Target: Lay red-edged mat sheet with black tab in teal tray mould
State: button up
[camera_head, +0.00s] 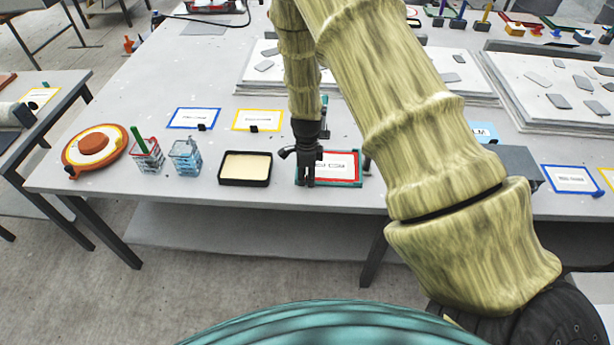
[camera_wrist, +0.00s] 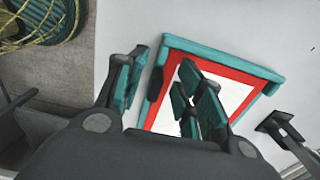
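The red-edged mat sheet (camera_head: 339,163) is white with a red border and printed text. It lies inside the teal tray mould (camera_head: 358,183), and in the wrist view the red edge (camera_wrist: 222,71) runs along the inside of the teal rim (camera_wrist: 225,54). My gripper (camera_head: 305,182) points down at the left side of the tray. In the wrist view my gripper (camera_wrist: 164,60) has its two fingers apart over the tray, with nothing seen between them. A dark piece shows at the tray's left side; I cannot tell if it is the black tab.
A black tray with cream filling (camera_head: 246,168) stands left of the mould. Blue-edged (camera_head: 193,118) and yellow-edged (camera_head: 258,120) sheets lie behind. Two small baskets and an orange round mould (camera_head: 94,150) are farther left. A dark upright fitting (camera_wrist: 280,130) stands close on the tray's right.

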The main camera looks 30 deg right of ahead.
notch_tip(320, 180, up, 11)
jog(key=shift+r, duration=0.2)
dwell(0.3)
jog(key=shift+s+f, duration=0.1)
jog(key=shift+s, duration=0.05)
dwell(0.4)
